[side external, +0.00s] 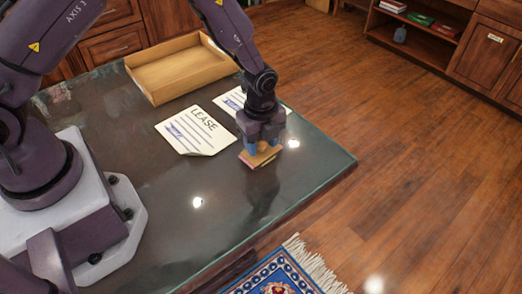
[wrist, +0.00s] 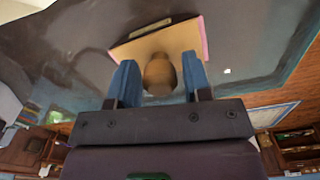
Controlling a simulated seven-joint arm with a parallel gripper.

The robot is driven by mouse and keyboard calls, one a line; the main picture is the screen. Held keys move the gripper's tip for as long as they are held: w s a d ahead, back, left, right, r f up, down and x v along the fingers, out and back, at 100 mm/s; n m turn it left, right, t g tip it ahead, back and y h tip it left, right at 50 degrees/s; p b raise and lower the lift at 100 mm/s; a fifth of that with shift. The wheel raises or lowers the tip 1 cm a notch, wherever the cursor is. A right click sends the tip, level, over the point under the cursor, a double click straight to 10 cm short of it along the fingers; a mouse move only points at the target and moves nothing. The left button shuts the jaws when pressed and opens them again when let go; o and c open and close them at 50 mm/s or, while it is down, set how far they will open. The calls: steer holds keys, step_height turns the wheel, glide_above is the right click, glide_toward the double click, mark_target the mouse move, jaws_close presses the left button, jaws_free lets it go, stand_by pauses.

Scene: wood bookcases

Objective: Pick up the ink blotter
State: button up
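The ink blotter (side external: 262,158) is a small wooden block with pinkish edges and a round knob. It is below my gripper (side external: 263,146) near the front right part of the dark glossy desk. In the wrist view, the ink blotter's pale base (wrist: 188,38) lies beyond my gripper (wrist: 159,82). Its brown knob is between the two blue fingers. The fingers stand apart on either side of the knob, with a narrow gap visible at least on the right. I cannot tell firm contact. The fingers partly hide the blotter in the side view.
A paper marked LEASE (side external: 194,131) lies left of the blotter. A second paper (side external: 232,100) is partly behind my arm. An empty wooden tray (side external: 165,92) sits at the desk's back. The desk's right edge is near; its front surface (side external: 225,225) is clear.

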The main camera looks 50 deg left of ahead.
steer(key=c, duration=0.7)
steer(key=shift+o, duration=0.2)
steer(key=shift+r, duration=0.1)
